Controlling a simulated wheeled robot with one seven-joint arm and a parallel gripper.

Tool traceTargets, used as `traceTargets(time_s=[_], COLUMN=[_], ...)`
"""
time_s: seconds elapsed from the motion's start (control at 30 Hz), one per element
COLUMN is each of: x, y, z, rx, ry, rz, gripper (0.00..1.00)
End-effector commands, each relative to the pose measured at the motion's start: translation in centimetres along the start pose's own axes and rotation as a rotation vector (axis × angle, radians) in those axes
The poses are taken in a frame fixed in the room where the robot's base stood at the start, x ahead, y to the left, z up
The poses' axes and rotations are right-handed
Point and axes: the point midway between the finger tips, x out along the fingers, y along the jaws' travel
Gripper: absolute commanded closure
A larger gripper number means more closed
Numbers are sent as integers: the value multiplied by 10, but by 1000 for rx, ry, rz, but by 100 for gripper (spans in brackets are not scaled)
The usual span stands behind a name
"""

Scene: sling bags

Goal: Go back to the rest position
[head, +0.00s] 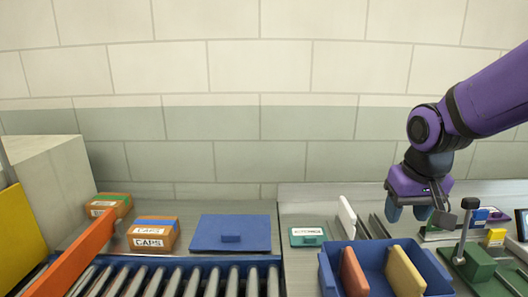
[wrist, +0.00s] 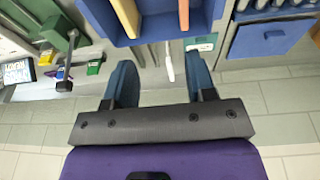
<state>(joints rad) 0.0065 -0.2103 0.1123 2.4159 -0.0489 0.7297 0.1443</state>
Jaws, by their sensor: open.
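My gripper (head: 421,209) hangs from the purple arm at the right in the head view, fingers pointing down, above the back of the bench. In the wrist view its two blue fingers (wrist: 165,88) stand wide apart with nothing between them. A blue bin (head: 338,275) holding an orange divider (head: 353,272) and a tan divider (head: 405,271) lies in front of it; the bin also shows at the top of the wrist view (wrist: 155,32). The gripper touches nothing that I can see.
A green fixture (head: 478,262) with a post stands at the right. A blue lid (head: 231,233), two orange cartons (head: 153,233) (head: 110,204) and rollers (head: 170,280) lie left. A green labelled box (head: 307,237) and an upright white piece (head: 346,216) are near the bin. The wall stands behind.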

Motion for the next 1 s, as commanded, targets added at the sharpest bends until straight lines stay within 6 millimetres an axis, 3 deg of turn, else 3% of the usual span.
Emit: traceTargets(time_s=[0.2,0.5,0.73,1.0], x=[-49,-96,-110,-112], y=[14,28,33,34], z=[33,86,112,116], rx=[6,8,5,4], ry=[90,198,245,251], rz=[-3,-21,-34,-37], gripper=[49,49,49,49])
